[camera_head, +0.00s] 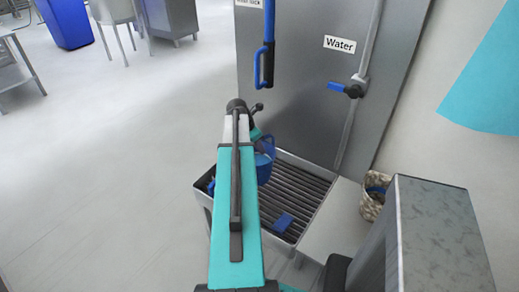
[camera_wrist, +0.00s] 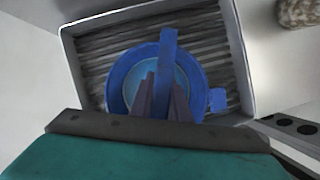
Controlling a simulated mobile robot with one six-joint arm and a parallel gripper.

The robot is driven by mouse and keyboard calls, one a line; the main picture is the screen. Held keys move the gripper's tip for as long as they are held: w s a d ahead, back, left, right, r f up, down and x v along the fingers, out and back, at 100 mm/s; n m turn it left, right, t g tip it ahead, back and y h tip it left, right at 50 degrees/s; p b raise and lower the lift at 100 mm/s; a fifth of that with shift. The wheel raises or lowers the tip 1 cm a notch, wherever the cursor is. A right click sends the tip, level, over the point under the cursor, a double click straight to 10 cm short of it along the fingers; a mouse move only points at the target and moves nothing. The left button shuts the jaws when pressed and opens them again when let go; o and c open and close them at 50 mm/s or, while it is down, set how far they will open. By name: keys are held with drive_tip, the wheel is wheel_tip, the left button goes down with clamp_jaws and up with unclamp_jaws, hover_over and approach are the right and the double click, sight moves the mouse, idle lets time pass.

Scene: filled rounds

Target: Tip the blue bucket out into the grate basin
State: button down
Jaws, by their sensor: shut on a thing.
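The blue bucket (camera_wrist: 115,87) is seen from above in the wrist view, its round rim around a lighter blue inside. My gripper (camera_wrist: 166,88) is shut on its blue handle strap (camera_wrist: 168,45). In the head view the bucket (camera_head: 264,172) is partly hidden behind my teal arm. It looks roughly upright. The grate basin (camera_head: 318,188), a grey tray with dark slats, lies beneath it; the basin rim (camera_wrist: 238,50) frames the bucket in the wrist view. I cannot tell whether the bucket's base touches the grate.
A metal panel behind carries a "Water" label (camera_head: 340,45) and a blue valve handle (camera_head: 345,90). A speckled pot (camera_head: 372,203) stands right of the basin. Open floor (camera_head: 110,150) lies to the left.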

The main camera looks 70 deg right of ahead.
drive_tip(key=shift+d+r, duration=0.1)
drive_tip(key=shift+r, duration=0.05)
idle(0.4)
drive_tip(key=w+d+r+n+p, duration=0.2)
drive_tip(key=w+d+p, duration=0.3)
drive_tip(key=w+d, duration=0.2)
drive_tip(key=w+d+r+n+t+p, duration=0.1)
drive_tip(key=w+d+r+n+p, duration=0.2)
drive_tip(key=w+d+p, duration=0.2)
drive_tip(key=shift+w+d+t+h, duration=0.35)
drive_tip(key=shift+w+d, duration=1.05)
drive_tip(key=shift+d, duration=0.65)
drive_tip(key=shift+w, duration=0.1)
